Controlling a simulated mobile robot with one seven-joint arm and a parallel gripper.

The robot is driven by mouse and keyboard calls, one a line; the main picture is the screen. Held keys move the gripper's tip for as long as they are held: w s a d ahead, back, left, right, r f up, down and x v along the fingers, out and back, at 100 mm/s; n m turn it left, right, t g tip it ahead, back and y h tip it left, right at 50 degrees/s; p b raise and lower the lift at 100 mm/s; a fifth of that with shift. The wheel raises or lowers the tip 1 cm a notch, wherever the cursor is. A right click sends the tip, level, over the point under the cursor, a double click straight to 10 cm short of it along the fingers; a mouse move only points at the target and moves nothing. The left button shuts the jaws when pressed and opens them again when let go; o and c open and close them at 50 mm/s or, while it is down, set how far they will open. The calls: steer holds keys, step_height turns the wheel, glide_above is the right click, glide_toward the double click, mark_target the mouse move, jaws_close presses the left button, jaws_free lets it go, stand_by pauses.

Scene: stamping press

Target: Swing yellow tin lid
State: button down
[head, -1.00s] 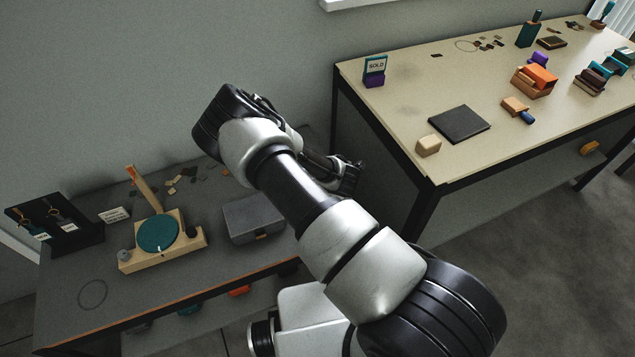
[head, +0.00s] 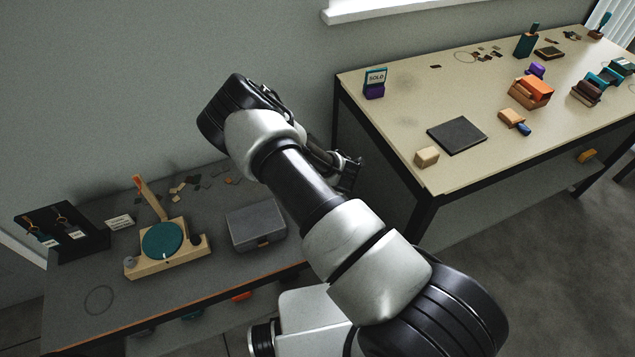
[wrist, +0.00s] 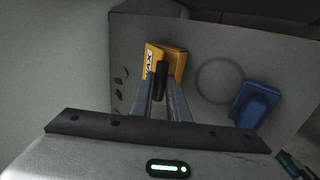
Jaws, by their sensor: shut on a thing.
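The yellow tin (wrist: 178,62) shows in the wrist view, with dark lettering on its left part, on the grey table top. My gripper (wrist: 162,72) reaches over it, its fingers close together and shut on the yellow tin lid at the tin's middle. The fingers hide part of the tin, and I cannot tell how far the lid is raised. In the head view my gripper (head: 347,172) is at the right end of the grey table, mostly behind my arm. The yellow tin is hidden there.
In the wrist view a blue block-like object (wrist: 255,104) lies right of a drawn ring (wrist: 220,80). The head view shows a grey box (head: 256,224), a turntable-like device (head: 162,240) and a dark display stand (head: 62,232). A beige table (head: 390,110) stands to the right.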

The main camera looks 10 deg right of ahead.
steer(key=shift+w+r, duration=0.15)
steer(key=shift+r, duration=0.1)
steer(key=shift+w+a+r+p, duration=0.15)
steer(key=shift+w+r+p, duration=0.35)
steer(key=shift+w+r, duration=0.35)
steer(key=shift+r, duration=0.1)
steer(key=shift+w+a+r, duration=0.2)
steer(key=shift+w+r, duration=0.4)
steer(key=shift+w, duration=0.2)
steer(key=shift+w+r+p, duration=0.1)
steer(key=shift+w+p, duration=0.15)
steer(key=shift+p, duration=0.05)
